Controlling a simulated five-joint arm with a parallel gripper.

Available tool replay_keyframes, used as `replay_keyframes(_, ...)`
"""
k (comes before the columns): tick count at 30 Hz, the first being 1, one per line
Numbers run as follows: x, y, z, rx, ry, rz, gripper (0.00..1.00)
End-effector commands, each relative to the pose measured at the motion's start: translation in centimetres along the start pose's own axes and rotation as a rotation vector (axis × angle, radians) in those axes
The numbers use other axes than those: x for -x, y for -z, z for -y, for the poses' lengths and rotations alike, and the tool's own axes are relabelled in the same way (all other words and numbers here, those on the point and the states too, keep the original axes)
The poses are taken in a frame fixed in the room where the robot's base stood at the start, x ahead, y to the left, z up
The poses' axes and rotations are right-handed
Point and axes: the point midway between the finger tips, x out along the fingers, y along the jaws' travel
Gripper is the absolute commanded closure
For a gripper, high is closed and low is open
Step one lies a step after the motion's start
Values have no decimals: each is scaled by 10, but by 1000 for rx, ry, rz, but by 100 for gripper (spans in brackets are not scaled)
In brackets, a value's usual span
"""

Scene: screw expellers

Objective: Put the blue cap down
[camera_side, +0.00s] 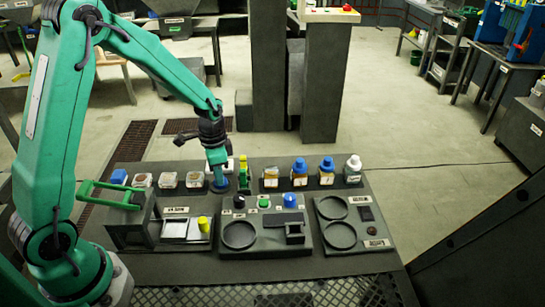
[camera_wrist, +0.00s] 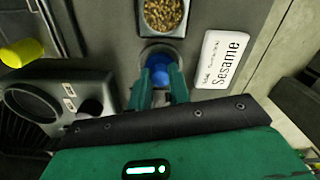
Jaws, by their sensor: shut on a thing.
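In the side view, my gripper (camera_side: 217,160) points down at the back row of the table, with the blue cap (camera_side: 221,184) at its fingertips. In the wrist view, my gripper (camera_wrist: 160,86) has its two green fingers on either side of the blue cap (camera_wrist: 158,70), shut on it. The cap is over a round grey recess or ring, beside a white Sesame label (camera_wrist: 220,59) and below a tray of seeds (camera_wrist: 164,16). I cannot tell whether the cap touches the surface. The fingers hide its sides.
Seed trays (camera_side: 169,180) stand left of my gripper and a green-and-yellow item (camera_side: 243,176) stands close right. Several jars (camera_side: 326,170) with caps line the back right. A panel (camera_side: 265,242) with a round recess lies in front; another blue knob or cap (camera_side: 290,200) sits on it.

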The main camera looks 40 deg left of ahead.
Motion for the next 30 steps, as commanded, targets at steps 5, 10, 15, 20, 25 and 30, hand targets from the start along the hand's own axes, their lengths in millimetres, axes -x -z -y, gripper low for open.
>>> replay_keyframes(5,-4,0,0,0,0,0,100)
replay_keyframes(10,-4,0,0,0,0,0,100)
replay_keyframes(15,-7,0,0,0,0,0,100)
replay_keyframes(20,-7,0,0,0,0,-1,59)
replay_keyframes(25,-7,0,0,0,0,0,59)
replay_keyframes(30,-5,0,0,0,0,-1,59)
